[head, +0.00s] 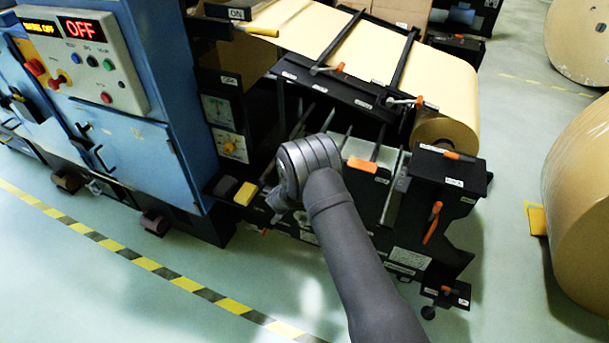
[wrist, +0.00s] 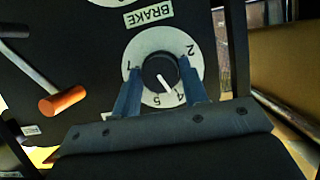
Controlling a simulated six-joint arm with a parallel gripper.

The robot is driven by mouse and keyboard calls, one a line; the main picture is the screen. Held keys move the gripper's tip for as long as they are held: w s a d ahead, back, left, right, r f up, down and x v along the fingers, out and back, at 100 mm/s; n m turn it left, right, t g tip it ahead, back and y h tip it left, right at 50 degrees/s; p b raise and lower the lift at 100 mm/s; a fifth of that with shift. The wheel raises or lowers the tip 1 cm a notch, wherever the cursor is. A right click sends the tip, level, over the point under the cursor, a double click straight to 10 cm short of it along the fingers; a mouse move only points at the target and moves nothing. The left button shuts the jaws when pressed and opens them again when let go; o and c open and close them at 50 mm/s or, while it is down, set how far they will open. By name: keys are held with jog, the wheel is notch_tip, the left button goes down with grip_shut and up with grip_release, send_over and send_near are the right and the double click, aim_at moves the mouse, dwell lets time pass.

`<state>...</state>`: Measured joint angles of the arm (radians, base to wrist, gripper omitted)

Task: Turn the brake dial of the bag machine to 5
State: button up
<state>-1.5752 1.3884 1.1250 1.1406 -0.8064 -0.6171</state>
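The brake dial (wrist: 158,106) is a pale round plate with printed numbers, beside an upside-down "BRAKE" label (wrist: 149,16) in the wrist view. Its black knob (wrist: 157,68) has a white pointer line slanting down and right, toward the 4 and 5 at the lower edge; I cannot tell the exact setting. My gripper (wrist: 159,64) is open, with one bluish finger on each side of the knob and a visible gap to it. In the head view my gripper (head: 276,203) is low over the machine's black front, and I cannot make out the brake dial there.
An orange-tipped lever (wrist: 62,103) stands left of the dial in the wrist view. The head view shows orange handles (head: 432,222) on the black frame, a kraft paper roll (head: 446,133), the blue cabinet (head: 130,145) and large rolls (head: 582,190) at right.

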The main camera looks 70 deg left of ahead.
jog(key=shift+w, duration=0.1)
dwell(0.3)
jog(key=shift+w+d+m+g+y, duration=0.1)
jog(key=shift+m+g+y, duration=0.65)
jog(key=shift+m, duration=0.75)
jog(key=shift+w+m+g+y, duration=0.1)
jog(key=shift+m+g+y, duration=0.35)
jog(key=shift+m+y, duration=0.8)
jog(key=shift+m, duration=0.35)
jog(key=o, duration=0.9)
jog(key=shift+h, duration=0.3)
jog(key=shift+s, duration=0.1)
